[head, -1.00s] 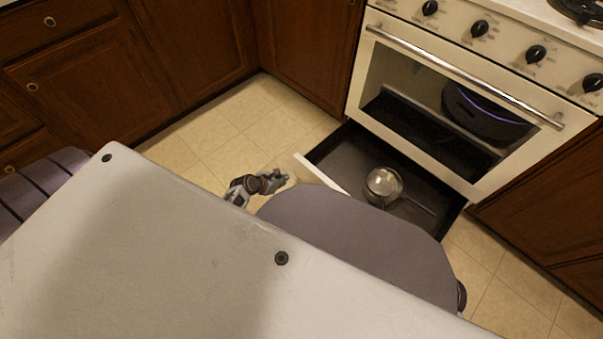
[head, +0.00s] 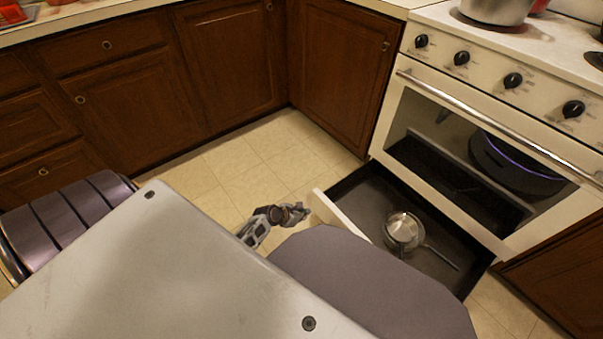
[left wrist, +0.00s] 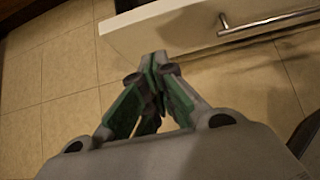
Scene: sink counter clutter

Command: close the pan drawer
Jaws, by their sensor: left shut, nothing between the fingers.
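The pan drawer (head: 452,228) stands open below the oven, with a dark inside and a cream front panel (head: 335,212). A metal pan (head: 403,231) with a long handle lies in it. My left gripper (head: 303,213) is just in front of the panel near its left end. In the left wrist view the shut, empty fingers (left wrist: 157,62) point at the drawer front (left wrist: 180,30), to the left of its bar handle (left wrist: 270,20). I cannot tell whether the fingertips touch the panel. My own body hides the right part of the front in the head view. My right gripper is not in view.
The cream oven (head: 470,150) stands above the drawer, with a dark pot behind its door window. A pot (head: 497,10) sits on the stove top. Brown cabinets (head: 230,60) line the back and left. The tiled floor (head: 250,160) left of the drawer is clear.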

